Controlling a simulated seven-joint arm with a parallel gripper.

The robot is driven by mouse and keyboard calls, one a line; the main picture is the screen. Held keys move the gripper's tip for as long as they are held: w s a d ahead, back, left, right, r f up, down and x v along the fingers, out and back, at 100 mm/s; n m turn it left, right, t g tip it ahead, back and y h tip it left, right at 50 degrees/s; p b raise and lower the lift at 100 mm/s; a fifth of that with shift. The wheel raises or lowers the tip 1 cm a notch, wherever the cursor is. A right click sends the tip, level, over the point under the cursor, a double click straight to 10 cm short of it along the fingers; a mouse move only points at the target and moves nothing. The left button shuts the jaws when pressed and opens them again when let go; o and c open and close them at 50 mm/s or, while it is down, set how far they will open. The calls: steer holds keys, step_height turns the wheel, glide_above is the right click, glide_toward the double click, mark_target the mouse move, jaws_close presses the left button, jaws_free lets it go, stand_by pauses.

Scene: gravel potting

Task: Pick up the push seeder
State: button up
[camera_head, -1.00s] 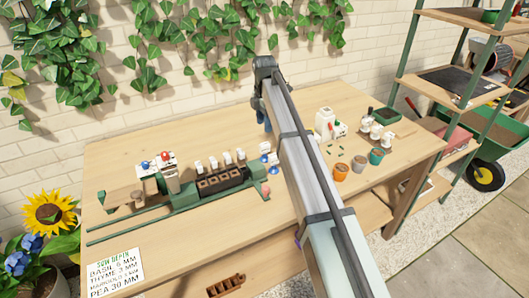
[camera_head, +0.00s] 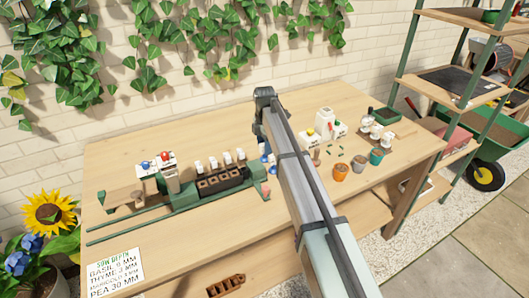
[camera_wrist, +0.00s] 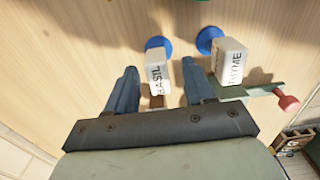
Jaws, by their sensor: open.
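My gripper (camera_wrist: 157,66) is open, with its two blue fingers apart in the wrist view. A small white block lettered BASIL (camera_wrist: 157,73), with a blue round part at its end, shows between the fingers with nothing visibly gripped; its height relative to the fingertips is unclear. A similar white block lettered THYME (camera_wrist: 232,62) with a blue round part is just right of the fingers. No label says push seeder, so I cannot tell which piece it is. In the head view my arm hides most of the gripper and this spot.
A green rail fixture with a dark block tray (camera_head: 222,184) stands left of my arm; its red knob (camera_wrist: 288,101) is near the gripper in the wrist view. Orange (camera_head: 341,172) and teal (camera_head: 376,157) pots stand at right.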

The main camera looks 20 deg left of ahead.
steer(key=shift+w+f, duration=0.1)
steer(key=shift+f, duration=1.45)
steer(key=shift+c, duration=0.3)
jaws_close()
steer(key=shift+r, duration=0.15)
step_height(320, 180, up, 10)
steer(key=shift+f, duration=0.1)
